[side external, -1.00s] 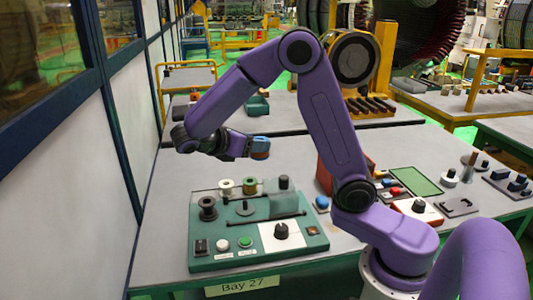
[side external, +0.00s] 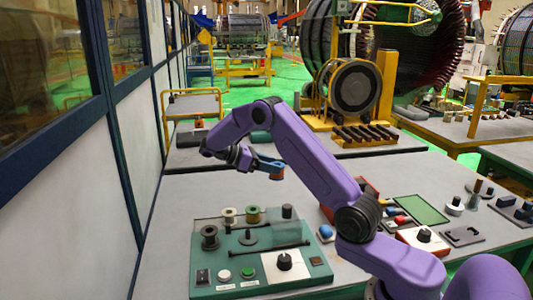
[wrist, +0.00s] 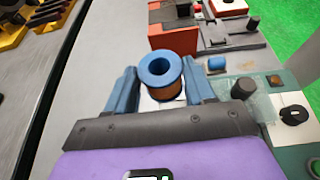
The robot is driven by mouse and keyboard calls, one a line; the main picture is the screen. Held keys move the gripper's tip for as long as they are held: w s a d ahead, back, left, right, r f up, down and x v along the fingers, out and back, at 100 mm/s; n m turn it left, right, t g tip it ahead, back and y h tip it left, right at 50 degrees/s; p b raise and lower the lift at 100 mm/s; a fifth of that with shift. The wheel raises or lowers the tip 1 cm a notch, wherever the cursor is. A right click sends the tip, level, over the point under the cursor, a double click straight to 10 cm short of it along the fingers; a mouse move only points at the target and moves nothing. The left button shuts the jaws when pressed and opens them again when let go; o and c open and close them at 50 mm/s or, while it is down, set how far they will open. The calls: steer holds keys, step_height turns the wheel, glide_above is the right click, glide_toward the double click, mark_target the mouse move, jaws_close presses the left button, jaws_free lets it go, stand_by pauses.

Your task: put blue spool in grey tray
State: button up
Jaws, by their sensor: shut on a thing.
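The blue spool (wrist: 162,75) has a blue flanged top and a copper-coloured winding. My gripper (wrist: 160,88) is shut on it, with one blue finger on each side. The spool is upright and open end up in the wrist view. In the side view my gripper (side external: 268,166) holds the spool (side external: 276,173) above the bare table, beyond the green panel. I cannot clearly make out a grey tray; a flat dark grey piece (side external: 462,236) lies at the right of the table.
A green winding panel (side external: 215,265) with bobbins and knobs stands at the front. A red box (wrist: 172,32) stands past the spool in the wrist view. A green mat (side external: 420,210) and several small parts lie at the right.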

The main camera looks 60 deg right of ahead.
step_height(320, 180, down, 13)
steer(key=shift+r, duration=0.1)
stand_by(0.5)
steer(key=shift+f, duration=0.75)
steer(key=shift+f, duration=0.15)
stand_by(0.6)
